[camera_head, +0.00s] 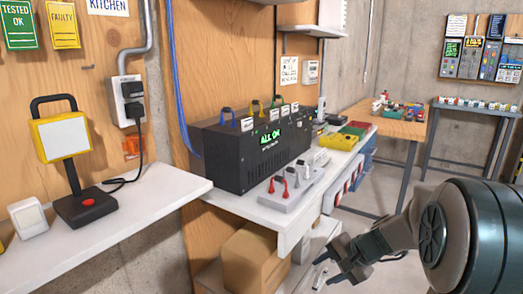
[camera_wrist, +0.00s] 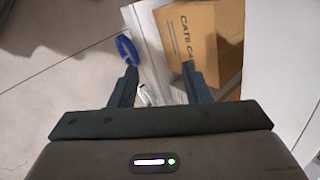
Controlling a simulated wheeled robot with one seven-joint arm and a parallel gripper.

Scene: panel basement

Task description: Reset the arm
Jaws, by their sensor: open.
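My gripper (camera_head: 345,262) is in the lower right of the head view, at the end of my dark arm. It hangs in front of the white bench, near the lower shelf. In the wrist view its two fingers (camera_wrist: 160,85) are spread apart with nothing held between them.
A black box (camera_head: 250,150) with a green "ALL ON" display stands on the white bench (camera_head: 290,225). A grey strip with red and white levers (camera_head: 290,190) lies before it. A work lamp (camera_head: 62,140) stands on the left shelf (camera_head: 120,215). Floor is clear by the wooden table (camera_head: 385,122).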

